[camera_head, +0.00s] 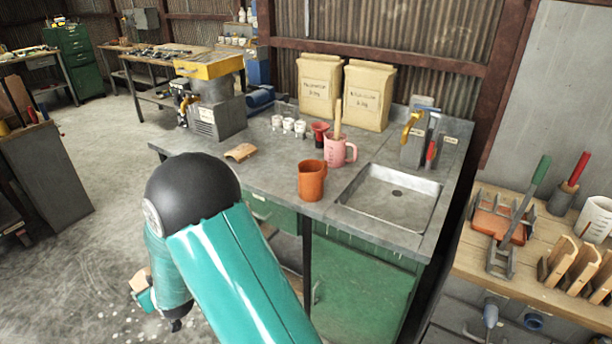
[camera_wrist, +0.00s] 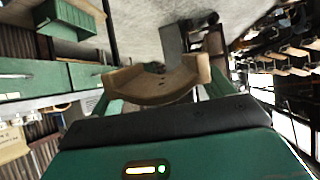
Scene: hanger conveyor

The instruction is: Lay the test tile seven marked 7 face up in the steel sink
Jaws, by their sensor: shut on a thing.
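My gripper (camera_wrist: 160,88) is shut on a curved tan clay tile (camera_wrist: 152,84), with a green finger at each side in the wrist view. In the head view my gripper (camera_head: 146,291) is low over the floor, left of the counter and partly behind my arm; a bit of the tan tile (camera_head: 138,277) shows there. No number on the held tile can be read. Another curved tan tile (camera_head: 240,152) lies on the counter. The steel sink (camera_head: 391,197) is set in the counter at the right and is empty.
An orange jug (camera_head: 312,181) and a pink jug (camera_head: 336,152) with a wooden stick stand left of the sink. Small cups and two paper sacks (camera_head: 369,96) are behind. Tools stand behind the sink. The counter's front left is clear.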

